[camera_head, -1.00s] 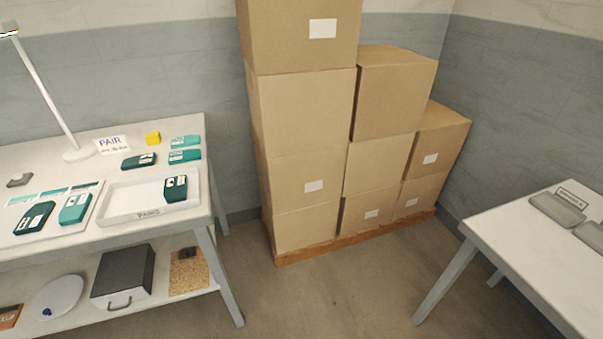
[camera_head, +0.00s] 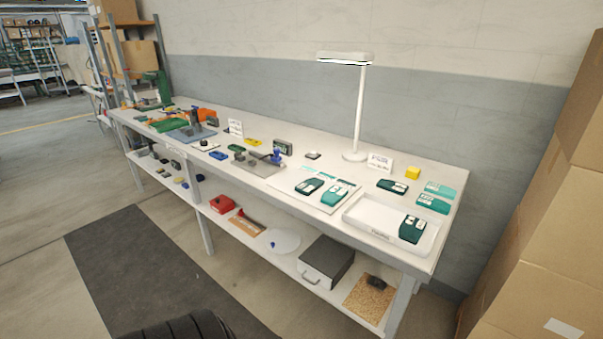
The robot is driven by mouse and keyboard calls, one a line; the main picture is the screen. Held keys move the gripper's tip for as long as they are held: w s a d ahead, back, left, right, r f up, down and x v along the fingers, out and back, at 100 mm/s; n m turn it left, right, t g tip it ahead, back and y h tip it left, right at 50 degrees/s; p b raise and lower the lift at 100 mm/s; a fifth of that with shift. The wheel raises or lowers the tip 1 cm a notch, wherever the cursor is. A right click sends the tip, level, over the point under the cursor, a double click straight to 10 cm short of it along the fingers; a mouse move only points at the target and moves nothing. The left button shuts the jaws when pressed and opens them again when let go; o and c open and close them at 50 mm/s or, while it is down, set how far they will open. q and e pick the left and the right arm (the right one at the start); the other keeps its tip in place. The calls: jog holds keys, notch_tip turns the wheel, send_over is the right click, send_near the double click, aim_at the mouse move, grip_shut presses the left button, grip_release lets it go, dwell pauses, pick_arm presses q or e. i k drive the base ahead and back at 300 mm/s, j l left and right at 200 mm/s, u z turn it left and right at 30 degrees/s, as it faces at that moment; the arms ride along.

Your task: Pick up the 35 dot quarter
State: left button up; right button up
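Several dark green and teal pieces with white labels lie at the right end of the long white workbench (camera_head: 320,155). A dark green piece (camera_head: 309,187) and a teal piece (camera_head: 335,193) lie side by side on a white board (camera_head: 300,192). Another dark green piece (camera_head: 412,229) lies in a white tray (camera_head: 372,236). One more dark piece (camera_head: 391,186) and two teal pieces, one behind (camera_head: 440,189) the other (camera_head: 433,204), lie at the back right. The labels are too small to read, so I cannot tell which is the 35 dot quarter. Neither gripper is in view.
A white lamp (camera_head: 359,110), a sign (camera_head: 380,162) and a yellow block (camera_head: 412,173) stand at the back. Tools crowd the bench's left part. The lower shelf holds a grey box (camera_head: 327,262). Cardboard boxes (camera_head: 550,240) stand at the right. A dark mat (camera_head: 130,260) covers floor in front.

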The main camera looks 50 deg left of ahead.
aim_at(307, 187)
jog(key=u, duration=1.65)
jog(key=i+j, duration=0.25)
jog(key=j, duration=0.15)
